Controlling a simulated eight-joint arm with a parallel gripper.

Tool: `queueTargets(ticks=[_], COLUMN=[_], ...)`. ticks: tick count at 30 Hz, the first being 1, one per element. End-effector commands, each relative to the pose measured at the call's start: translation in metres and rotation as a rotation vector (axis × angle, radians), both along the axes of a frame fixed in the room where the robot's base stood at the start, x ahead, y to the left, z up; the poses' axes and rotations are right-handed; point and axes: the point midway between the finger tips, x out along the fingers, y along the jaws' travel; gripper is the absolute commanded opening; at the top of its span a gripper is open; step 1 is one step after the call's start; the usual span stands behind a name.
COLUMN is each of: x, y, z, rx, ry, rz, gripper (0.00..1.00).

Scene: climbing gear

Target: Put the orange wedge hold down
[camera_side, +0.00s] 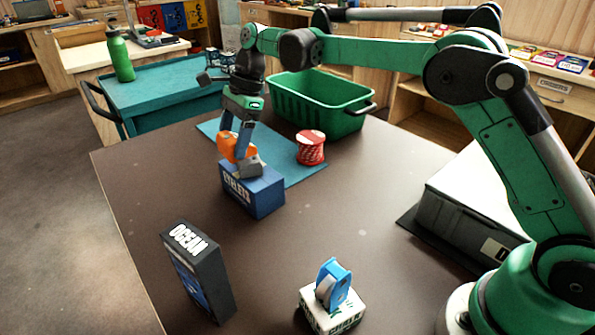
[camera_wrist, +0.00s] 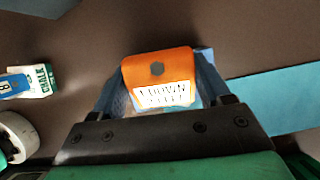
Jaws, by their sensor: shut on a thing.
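The orange wedge hold (camera_side: 229,146) is between the blue fingers of my gripper (camera_side: 240,158), above a blue box (camera_side: 262,194) in the side view. A grey piece shows at its lower right; I cannot tell if it is a fingertip or part of the hold. In the wrist view the hold (camera_wrist: 157,68) shows a dark bolt hole and a white printed label, with a finger of my gripper (camera_wrist: 160,90) on each side. A bit of the blue box shows behind it. Whether the hold touches the box top is hidden.
A teal mat (camera_side: 292,176) lies behind the box, with a red-and-white cord spool (camera_side: 311,148) on it. A green crate (camera_side: 318,118) stands farther back. The table's middle is clear.

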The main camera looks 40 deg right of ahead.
Motion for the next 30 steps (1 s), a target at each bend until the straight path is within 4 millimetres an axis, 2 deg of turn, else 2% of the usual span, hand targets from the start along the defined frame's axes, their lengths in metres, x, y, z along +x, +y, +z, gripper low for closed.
queueTargets(ticks=[1, 3, 6, 10, 15, 30], x=[0.0, -0.002, -0.007, -0.013, -0.016, -0.017], y=[0.03, 0.061, 0.097, 0.126, 0.137, 0.136], z=[-0.008, -0.017, -0.027, -0.035, -0.057, -0.118], rx=[0.003, 0.007, 0.013, 0.018, 0.021, 0.021], ry=[-0.001, -0.001, -0.001, 0.0, 0.0, 0.001], rz=[0.023, 0.039, 0.055, 0.066, 0.069, 0.069], gripper=[0.09, 0.09, 0.08, 0.08, 0.08, 0.08])
